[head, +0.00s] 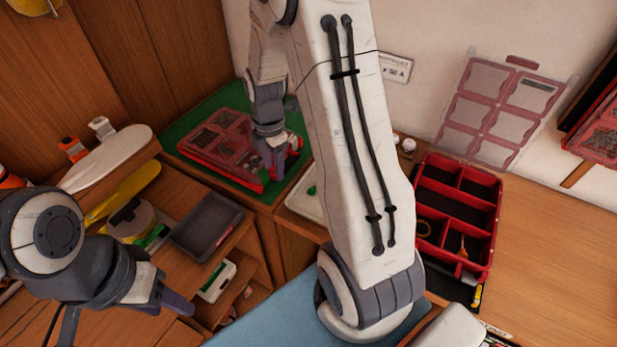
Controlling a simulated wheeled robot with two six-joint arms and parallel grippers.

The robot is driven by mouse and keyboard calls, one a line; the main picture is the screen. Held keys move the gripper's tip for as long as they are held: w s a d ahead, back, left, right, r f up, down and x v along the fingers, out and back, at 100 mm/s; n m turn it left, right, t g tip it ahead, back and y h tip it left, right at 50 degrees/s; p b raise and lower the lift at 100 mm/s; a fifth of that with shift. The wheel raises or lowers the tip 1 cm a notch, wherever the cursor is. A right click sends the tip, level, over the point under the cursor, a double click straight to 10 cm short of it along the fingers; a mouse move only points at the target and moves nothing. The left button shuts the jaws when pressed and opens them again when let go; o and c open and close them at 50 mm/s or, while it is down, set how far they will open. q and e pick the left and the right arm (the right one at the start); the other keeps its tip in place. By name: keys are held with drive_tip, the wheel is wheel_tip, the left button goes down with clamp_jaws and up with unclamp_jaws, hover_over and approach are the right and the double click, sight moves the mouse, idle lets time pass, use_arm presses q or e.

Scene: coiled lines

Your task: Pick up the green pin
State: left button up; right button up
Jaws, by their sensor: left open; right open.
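I cannot pick out a green pin for certain. A small green piece (312,190) shows at the edge of a white tray (298,203), partly hidden behind my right arm. Another green item (155,238) lies on the wooden shelf at the left. My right gripper (274,165) is open, over the right end of a red organizer case (215,140) on a green mat (196,110); whether it touches anything is unclear. My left gripper (180,303) is open and empty at the lower left, beside a white and green box (217,281).
A red compartment box (456,213) stands right of my arm, with small items inside. A clear-lidded panel (502,112) leans on the wall. The wooden counter at right (550,255) is clear.

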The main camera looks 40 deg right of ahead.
drive_tip(key=d+f+n, duration=0.1)
drive_tip(key=d+f, duration=0.2)
drive_tip(key=d, duration=0.1)
drive_tip(key=d+f+n+p, duration=0.1)
drive_tip(key=d+f, duration=0.2)
drive_tip(key=d, duration=0.1)
drive_tip(key=s+d+f+n+p, duration=0.1)
drive_tip(key=d+f+n, duration=0.1)
drive_tip(key=d+f, duration=0.1)
drive_tip(key=shift+d+f, duration=0.35)
drive_tip(key=shift+d, duration=0.35)
drive_tip(key=shift+f+p, duration=0.4)
drive_tip(key=shift+f, duration=0.15)
wheel_tip(320, 180, down, 4)
drive_tip(key=p, duration=0.2)
drive_tip(key=shift+w+f+p, duration=0.15)
drive_tip(key=shift+f+p, duration=0.05)
drive_tip(key=shift+p, duration=0.2)
drive_tip(key=shift+f, duration=0.35)
clamp_jaws()
